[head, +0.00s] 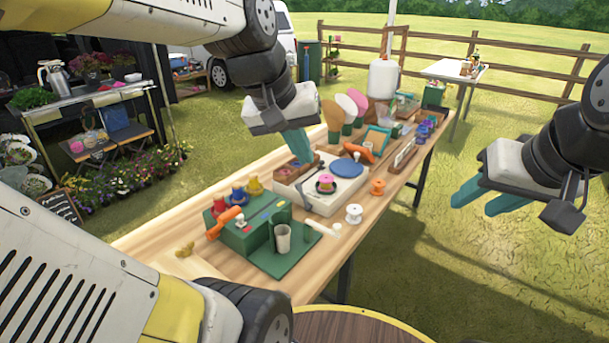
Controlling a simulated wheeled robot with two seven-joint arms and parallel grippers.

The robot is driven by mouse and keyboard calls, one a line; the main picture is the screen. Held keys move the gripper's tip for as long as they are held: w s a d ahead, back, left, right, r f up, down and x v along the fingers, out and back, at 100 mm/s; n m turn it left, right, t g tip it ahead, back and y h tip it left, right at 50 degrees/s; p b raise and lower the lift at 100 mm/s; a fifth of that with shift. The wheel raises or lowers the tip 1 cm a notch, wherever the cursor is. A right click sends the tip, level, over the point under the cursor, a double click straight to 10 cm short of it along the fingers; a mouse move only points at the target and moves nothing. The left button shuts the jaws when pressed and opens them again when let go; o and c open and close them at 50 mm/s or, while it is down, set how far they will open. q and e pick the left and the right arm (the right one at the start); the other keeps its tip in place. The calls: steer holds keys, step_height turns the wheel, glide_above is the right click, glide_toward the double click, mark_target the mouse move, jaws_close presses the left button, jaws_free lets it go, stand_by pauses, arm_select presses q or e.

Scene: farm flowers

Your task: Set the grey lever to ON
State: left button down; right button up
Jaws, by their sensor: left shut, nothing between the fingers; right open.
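A white box (322,203) sits in the middle of the long wooden table, with a blue disc (346,167) on top. A thin dark grey rod, which may be the grey lever (308,180), stands on the box just below my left gripper; its setting and any ON marking are too small to read. My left gripper (302,157) points down over the back left of the box, with its teal fingers shut and empty. I cannot tell whether its tips touch anything. My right gripper (473,204) is open and empty, off the table's right side over the grass.
A green box (250,238) with colored knobs and a grey cup (282,238) stands at the near end.

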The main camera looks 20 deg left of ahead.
arm_select(q)
steer(key=w+a+f+n+g+h, duration=0.15)
steer(key=w+a+n, duration=0.4)
steer(key=w, duration=0.55)
steer(key=w+a+f+n+g+h, duration=0.1)
steer(key=w+a+f+n+g, duration=0.25)
steer(key=w+n, duration=0.55)
steer(key=w+a+f+n+h, duration=0.1)
steer(key=w+a+f+n, duration=0.2)
steer(key=w+a+f, duration=0.2)
steer(key=w+a+f+n+h, duration=0.2)
steer(key=w+a+f+n, duration=0.2)
steer(key=f, duration=0.7)
steer(key=w+a, duration=0.1)
steer(key=a, duration=0.1)
steer(key=shift+a+f+g, duration=0.15)
steer(key=shift+a+g, duration=0.15)
steer(key=shift+g, duration=0.1)
steer(key=shift+f, duration=0.1)
